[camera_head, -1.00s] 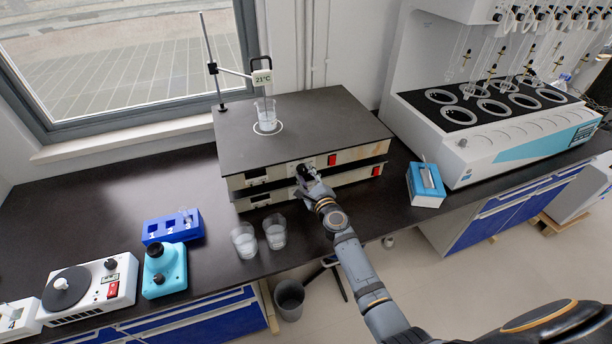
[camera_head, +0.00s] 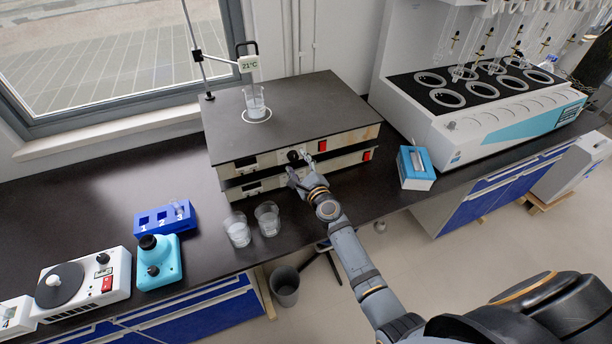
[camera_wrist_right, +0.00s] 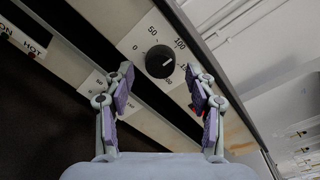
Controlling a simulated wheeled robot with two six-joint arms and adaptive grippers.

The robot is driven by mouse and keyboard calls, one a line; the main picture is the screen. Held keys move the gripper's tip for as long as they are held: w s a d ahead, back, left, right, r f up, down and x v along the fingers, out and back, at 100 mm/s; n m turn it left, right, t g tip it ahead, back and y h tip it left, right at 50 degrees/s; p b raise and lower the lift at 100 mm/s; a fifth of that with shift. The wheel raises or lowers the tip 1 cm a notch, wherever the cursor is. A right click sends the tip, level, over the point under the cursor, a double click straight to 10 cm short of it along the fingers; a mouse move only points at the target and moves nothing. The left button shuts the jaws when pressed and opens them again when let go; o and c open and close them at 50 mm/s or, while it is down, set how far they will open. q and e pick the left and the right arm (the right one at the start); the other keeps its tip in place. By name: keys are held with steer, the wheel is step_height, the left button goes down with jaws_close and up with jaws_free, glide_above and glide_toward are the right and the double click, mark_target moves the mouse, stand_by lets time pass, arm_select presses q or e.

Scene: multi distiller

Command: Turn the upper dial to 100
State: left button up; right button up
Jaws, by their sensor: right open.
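The upper hot plate (camera_head: 235,147) is stacked on a lower one (camera_head: 240,188). Its black upper dial (camera_head: 293,155) is on the front face, left of a red switch. In the right wrist view the dial (camera_wrist_right: 160,59) has a white mark on its right side, and the scale around it shows 0, 50 and 100. I cannot tell the exact setting. My right gripper (camera_head: 300,170) is open in front of the dial; in the wrist view its fingers (camera_wrist_right: 158,75) stand apart on either side of the dial, seemingly not touching it. My left gripper is not in view.
A beaker (camera_head: 256,108) stands on the upper plate. Two beakers (camera_head: 238,231) stand on the bench in front. A blue-and-white box (camera_head: 416,168) is to the right. A blue rack (camera_head: 165,219) and teal device (camera_head: 159,262) are to the left.

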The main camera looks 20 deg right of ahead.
steer(key=s, duration=1)
steer(key=shift+s+d+r, duration=0.3)
steer(key=shift+s+d, duration=0.1)
